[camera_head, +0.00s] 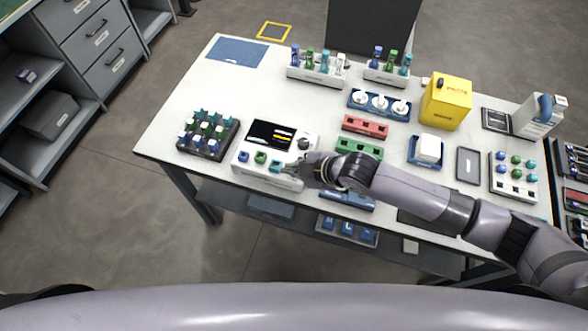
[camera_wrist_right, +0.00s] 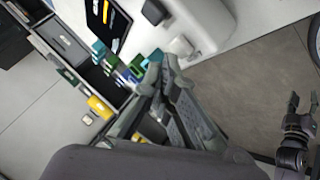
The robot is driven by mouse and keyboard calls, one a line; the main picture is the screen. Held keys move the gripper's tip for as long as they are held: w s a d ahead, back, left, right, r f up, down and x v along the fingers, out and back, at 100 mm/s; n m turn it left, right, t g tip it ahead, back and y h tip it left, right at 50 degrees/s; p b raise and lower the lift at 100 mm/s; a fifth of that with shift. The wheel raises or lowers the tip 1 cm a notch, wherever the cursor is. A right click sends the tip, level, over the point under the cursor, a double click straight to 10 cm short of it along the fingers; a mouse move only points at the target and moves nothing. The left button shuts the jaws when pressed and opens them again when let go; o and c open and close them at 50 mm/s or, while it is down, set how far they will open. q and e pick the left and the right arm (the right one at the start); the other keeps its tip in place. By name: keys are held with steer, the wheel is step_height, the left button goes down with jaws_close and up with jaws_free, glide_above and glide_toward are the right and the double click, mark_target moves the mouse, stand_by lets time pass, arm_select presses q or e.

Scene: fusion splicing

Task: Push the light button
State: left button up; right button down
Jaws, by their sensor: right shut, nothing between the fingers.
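A white device (camera_head: 268,177) stands near the table's front edge, with a dark screen (camera_head: 271,135), a dark knob (camera_head: 303,144) and a row of blue, green and teal pieces (camera_head: 260,157) along its front. No button marked as the light button can be made out. My right gripper (camera_head: 309,168) is shut and empty at the device's right front corner. Contact cannot be told. In the right wrist view its fingertips (camera_wrist_right: 160,70) are together beside the white device body (camera_wrist_right: 210,22). My left gripper (camera_wrist_right: 302,106) shows at that view's right edge, fingers apart, over the floor.
A dark rack of capped pieces (camera_head: 208,140) is left of the device. Red (camera_head: 365,126) and green (camera_head: 359,148) holders lie to its right, near my right arm. A yellow box (camera_head: 445,102) stands further right. The table's left back is clear beside a blue mat (camera_head: 237,51).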

steer(key=shift+r, duration=0.35)
step_height(320, 180, up, 6)
steer(key=p, duration=0.6)
stand_by(0.3)
